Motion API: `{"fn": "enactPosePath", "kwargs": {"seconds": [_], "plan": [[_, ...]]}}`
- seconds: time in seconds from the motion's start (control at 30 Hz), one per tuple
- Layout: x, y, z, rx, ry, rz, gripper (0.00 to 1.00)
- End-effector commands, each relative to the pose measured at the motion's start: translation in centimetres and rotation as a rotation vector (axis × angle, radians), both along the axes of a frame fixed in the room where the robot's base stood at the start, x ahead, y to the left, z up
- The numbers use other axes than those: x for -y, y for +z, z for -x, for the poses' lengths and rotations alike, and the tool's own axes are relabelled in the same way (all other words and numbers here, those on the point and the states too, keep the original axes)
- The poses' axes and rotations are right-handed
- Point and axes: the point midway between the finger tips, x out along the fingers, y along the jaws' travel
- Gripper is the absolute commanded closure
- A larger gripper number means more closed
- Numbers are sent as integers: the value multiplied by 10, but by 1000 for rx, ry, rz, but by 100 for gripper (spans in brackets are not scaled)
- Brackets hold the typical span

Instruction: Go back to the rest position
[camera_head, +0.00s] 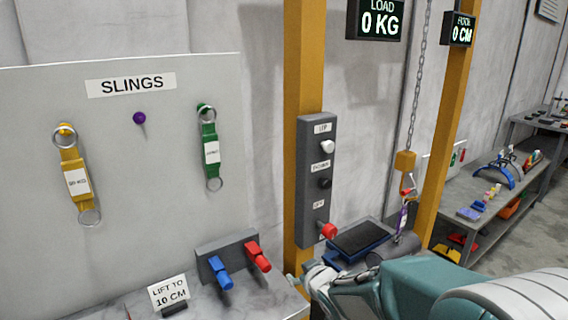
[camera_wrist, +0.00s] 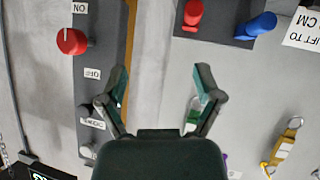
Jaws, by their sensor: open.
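My gripper (camera_wrist: 160,82) is open in the wrist view, its two dark green fingers spread with nothing between them. The wrist view is upside down and shows the wall and control panel beyond the fingers. In the head view my teal and white arm (camera_head: 400,290) reaches in from the lower right, low in front of the bench. The grey control panel (camera_head: 302,190) on the yellow post carries a white knob (camera_head: 327,146), a black knob (camera_head: 324,182) and a red knob (camera_head: 328,231).
A yellow sling (camera_head: 76,178) and a green sling (camera_head: 209,150) hang on the board; the purple peg (camera_head: 139,118) is bare. A purple sling (camera_head: 402,218) hangs at the chain hook (camera_head: 408,182). Red and blue handles (camera_head: 258,256) stick out nearby. The displays read 0 KG and 0 CM.

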Motion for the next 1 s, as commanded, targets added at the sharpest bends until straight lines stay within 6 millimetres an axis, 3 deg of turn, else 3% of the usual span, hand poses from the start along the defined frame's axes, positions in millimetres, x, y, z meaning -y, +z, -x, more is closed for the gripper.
{"fn": "enactPosePath", "kwargs": {"seconds": [0.03, 0.2, 0.5, 0.8, 1.0], "plan": [[14, 15, 10, -13, -48, 13, 16], [54, 45, 49, -105, -198, 43, 16], [101, 76, 148, -305, -398, 24, 16], [110, 82, 254, -518, -486, -46, 16], [108, 80, 282, -582, -492, -66, 16]]}}
